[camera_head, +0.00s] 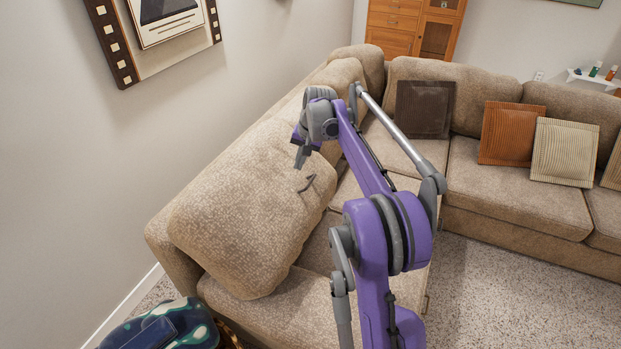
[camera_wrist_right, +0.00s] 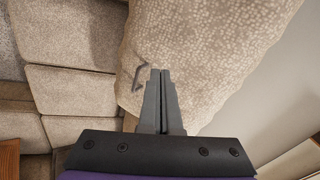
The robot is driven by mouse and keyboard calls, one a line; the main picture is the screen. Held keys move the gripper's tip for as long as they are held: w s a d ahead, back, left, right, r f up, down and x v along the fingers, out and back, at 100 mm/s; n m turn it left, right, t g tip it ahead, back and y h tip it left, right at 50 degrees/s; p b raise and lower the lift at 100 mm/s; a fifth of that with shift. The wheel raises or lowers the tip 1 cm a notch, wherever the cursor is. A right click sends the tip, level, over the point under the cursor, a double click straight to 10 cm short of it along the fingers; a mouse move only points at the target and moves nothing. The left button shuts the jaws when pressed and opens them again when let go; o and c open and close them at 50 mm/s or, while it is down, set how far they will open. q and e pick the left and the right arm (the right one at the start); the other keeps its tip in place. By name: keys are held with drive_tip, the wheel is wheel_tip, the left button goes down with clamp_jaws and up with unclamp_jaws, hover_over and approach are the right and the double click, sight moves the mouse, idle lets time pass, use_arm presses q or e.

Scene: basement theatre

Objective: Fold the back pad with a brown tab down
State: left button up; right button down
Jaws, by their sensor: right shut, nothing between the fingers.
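The back pad (camera_head: 245,205) is a large beige sofa cushion standing tilted against the sofa's back along the left wall. A small dark tab (camera_head: 307,184), more grey-brown than brown, sticks out of its face near the upper right edge. My right gripper (camera_head: 301,158) is just above the tab, over the pad, shut and empty. In the right wrist view the shut fingertips (camera_wrist_right: 160,72) point at the pad (camera_wrist_right: 195,50), and the tab (camera_wrist_right: 138,76) lies just left of them, apart from the fingers. My left gripper is not in view.
The beige corner sofa (camera_head: 510,195) runs along the left and back. A dark cushion (camera_head: 424,108), an orange cushion (camera_head: 511,133) and a cream cushion (camera_head: 564,151) rest on it. A teal patterned object (camera_head: 170,326) stands at the front left. Carpet (camera_head: 490,290) is clear at the right.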

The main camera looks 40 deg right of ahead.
drive_tip(key=w+d+f+m, duration=0.3)
drive_tip(key=d, duration=0.8)
approach(308, 185)
drive_tip(key=shift+y, duration=0.3)
drive_tip(key=x, duration=0.3)
drive_tip(key=p+x, duration=0.1)
drive_tip(key=x, duration=0.2)
drive_tip(key=shift+d+f, duration=0.2)
drive_tip(key=shift+f, duration=0.15)
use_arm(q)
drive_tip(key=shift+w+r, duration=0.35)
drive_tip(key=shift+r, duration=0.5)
